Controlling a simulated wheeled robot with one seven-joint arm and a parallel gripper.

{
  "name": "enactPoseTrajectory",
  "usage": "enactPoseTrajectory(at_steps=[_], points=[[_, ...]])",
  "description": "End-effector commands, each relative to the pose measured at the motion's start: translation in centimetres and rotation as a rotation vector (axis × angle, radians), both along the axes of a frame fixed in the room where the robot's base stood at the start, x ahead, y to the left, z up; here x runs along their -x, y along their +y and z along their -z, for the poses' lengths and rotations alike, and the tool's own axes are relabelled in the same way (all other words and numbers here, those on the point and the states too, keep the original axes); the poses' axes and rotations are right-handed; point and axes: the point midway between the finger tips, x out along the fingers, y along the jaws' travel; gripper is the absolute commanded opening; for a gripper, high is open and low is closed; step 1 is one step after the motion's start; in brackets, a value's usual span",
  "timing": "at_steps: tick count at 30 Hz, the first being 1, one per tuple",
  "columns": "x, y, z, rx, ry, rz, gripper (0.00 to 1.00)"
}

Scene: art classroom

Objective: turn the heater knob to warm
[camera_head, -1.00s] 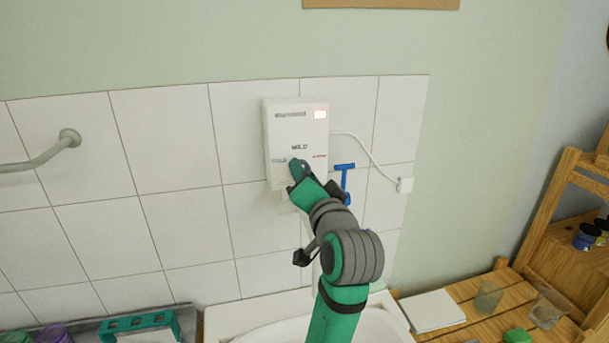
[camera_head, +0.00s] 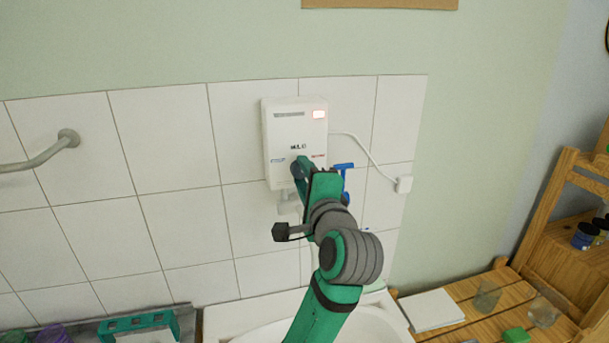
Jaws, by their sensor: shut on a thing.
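The white heater box (camera_head: 290,122) hangs on the tiled wall above the sink. A red light glows at its upper right, and small printed marks are on its lower front. The knob lies under my gripper (camera_head: 302,168) at the lower middle of the box. The gripper is shut on the knob, which is mostly hidden, so its pointer cannot be read.
A blue squeegee-like tool (camera_head: 343,168) hangs just right of the gripper. A white cable runs from the box to a wall outlet (camera_head: 404,185). A towel bar (camera_head: 45,155) is at left. The white sink (camera_head: 270,330) lies below, beside a wooden slatted table (camera_head: 485,305).

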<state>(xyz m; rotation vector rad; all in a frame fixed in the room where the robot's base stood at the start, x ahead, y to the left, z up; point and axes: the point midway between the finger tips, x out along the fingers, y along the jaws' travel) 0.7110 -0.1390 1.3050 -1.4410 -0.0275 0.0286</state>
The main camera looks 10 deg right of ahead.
Motion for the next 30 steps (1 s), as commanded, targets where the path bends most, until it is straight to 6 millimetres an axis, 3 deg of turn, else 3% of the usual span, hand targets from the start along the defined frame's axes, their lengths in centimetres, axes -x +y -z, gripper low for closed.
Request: enactPoseTrajectory(at_steps=[10, 26, 27, 28, 30], points=[[0.04, -0.27, 0.04, -0.13, 0.005, 0.006, 0.1], [0.09, -0.42, 0.14, -0.149, 0.007, 0.008, 0.1], [0.1, -0.43, 0.14, -0.149, 0.007, 0.008, 0.42], [0.1, -0.43, 0.13, -0.149, 0.007, 0.008, 0.49], [0.1, -0.42, 0.11, -0.148, 0.006, 0.007, 0.51]])
